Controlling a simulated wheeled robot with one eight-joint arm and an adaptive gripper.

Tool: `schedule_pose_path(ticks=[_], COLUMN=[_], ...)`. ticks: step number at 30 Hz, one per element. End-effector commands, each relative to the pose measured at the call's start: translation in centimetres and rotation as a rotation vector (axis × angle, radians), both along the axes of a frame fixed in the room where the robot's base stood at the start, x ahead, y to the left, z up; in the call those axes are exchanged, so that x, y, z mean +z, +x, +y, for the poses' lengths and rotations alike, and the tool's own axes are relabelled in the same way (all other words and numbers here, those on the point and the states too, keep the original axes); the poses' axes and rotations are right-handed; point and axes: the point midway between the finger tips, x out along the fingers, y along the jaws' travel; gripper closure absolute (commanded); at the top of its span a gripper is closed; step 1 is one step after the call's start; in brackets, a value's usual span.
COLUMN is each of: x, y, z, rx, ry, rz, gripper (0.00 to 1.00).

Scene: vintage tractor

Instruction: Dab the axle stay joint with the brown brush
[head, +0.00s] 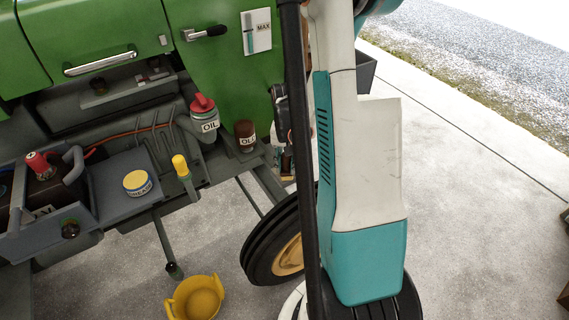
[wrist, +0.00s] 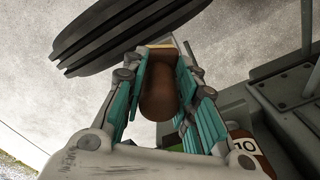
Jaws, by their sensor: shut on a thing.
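My gripper (wrist: 160,77) is shut on the brown brush (wrist: 160,95) in the wrist view. The brush's rounded brown handle lies between the teal finger pads, with a paler end past the fingertips. In the head view my own arm hides most of the gripper and brush. A dark rod slants down under the tractor to a rounded joint (head: 174,270) above the floor, left of the front wheel. I cannot tell whether this is the axle stay joint. The brush is not seen touching any joint.
A black tyre (wrist: 120,35) with a yellow hub (head: 288,259) stands near the gripper. A brown labelled jar (head: 245,134), a red-capped oil can (head: 203,112) and a yellow-lidded tin (head: 137,183) stand on the tractor's ledges. A yellow tub (head: 196,297) sits on the floor.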

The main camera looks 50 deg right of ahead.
Motion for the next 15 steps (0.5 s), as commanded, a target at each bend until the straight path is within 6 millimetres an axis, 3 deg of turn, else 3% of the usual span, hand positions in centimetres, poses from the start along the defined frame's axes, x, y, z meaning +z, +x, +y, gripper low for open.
schedule_pose_path(ticks=[15], x=[-0.06], y=[0.19], z=[0.66], rx=[0.002], ry=[0.000], rz=[0.000], gripper=[0.97])
